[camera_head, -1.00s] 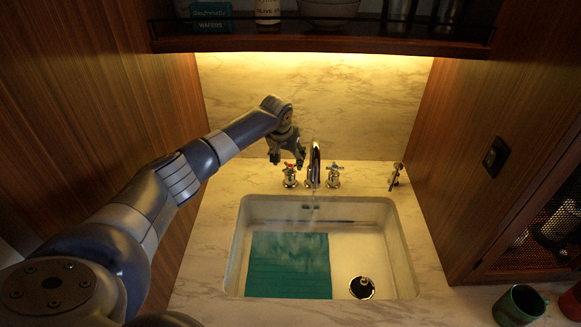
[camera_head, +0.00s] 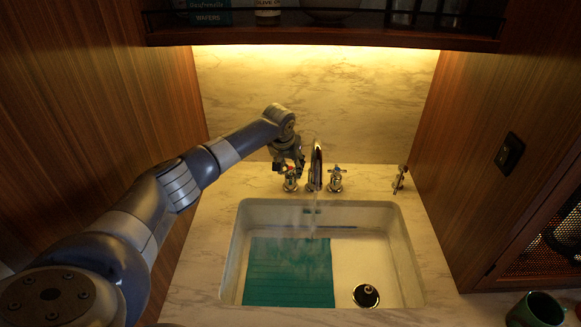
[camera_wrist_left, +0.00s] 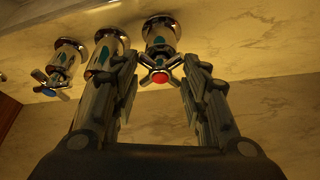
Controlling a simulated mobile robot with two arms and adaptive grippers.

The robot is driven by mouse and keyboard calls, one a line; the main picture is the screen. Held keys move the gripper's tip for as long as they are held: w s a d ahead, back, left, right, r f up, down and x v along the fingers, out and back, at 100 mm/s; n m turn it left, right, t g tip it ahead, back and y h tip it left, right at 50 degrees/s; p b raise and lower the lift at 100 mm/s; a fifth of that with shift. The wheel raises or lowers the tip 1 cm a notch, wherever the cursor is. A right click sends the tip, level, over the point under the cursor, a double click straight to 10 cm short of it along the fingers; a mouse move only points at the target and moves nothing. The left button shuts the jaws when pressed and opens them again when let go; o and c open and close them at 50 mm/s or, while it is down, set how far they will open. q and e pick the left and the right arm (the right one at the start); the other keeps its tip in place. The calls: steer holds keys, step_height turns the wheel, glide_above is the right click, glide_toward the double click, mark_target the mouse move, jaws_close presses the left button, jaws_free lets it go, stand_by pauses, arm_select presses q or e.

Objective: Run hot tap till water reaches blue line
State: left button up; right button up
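The hot tap handle (camera_head: 290,183), a chrome cross with a red centre, stands left of the chrome spout (camera_head: 316,165). My left gripper (camera_head: 289,170) is at this handle, partly covering it. In the left wrist view, its fingers are apart on either side of the red-centred handle (camera_wrist_left: 160,76). A thin pale stream and haze show under the spout. The white sink (camera_head: 401,250) has a dark blue line (camera_head: 336,226) on its back wall. The water level is hard to make out. My right gripper is out of view.
The blue-marked cold handle (camera_head: 336,178) is right of the spout. A teal ribbed mat or cloth (camera_head: 289,272) and a drain fitting (camera_head: 366,295) lie in the basin. A dark green mug (camera_head: 537,309) stands at lower right. A shelf (camera_head: 330,38) hangs above.

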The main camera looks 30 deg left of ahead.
arm_select(q)
steer(key=shift+f, duration=0.1)
steer(key=shift+c, duration=0.8)
steer(key=shift+d, duration=0.1)
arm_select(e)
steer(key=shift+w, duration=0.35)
